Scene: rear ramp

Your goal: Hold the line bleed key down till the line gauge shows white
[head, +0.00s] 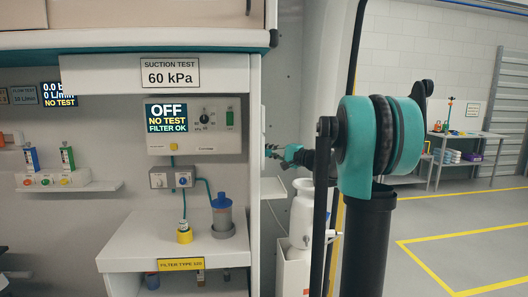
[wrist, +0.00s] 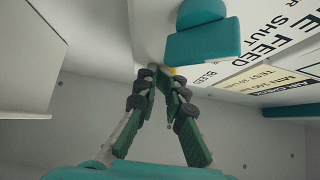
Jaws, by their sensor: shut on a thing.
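In the wrist view, my gripper (wrist: 157,72) has its two dark green fingers drawn together at the tips, against a white panel. A small yellow piece (wrist: 172,71), which looks like the line bleed key, shows at the fingertips beside the word BLEED. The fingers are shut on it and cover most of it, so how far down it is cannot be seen. In the head view, the teal and dark wrist end of my arm (head: 292,154) reaches the side of the white cabinet; the fingertips are unclear there. I cannot make out the line gauge in either view.
A teal handle (wrist: 203,40) stands on the panel close to the fingertips, near lettering with FEED and SHUT. The suction test unit (head: 193,126) reads OFF, NO TEST, FILTER OK. A white canister (head: 301,213) stands below my arm. The floor at right is open.

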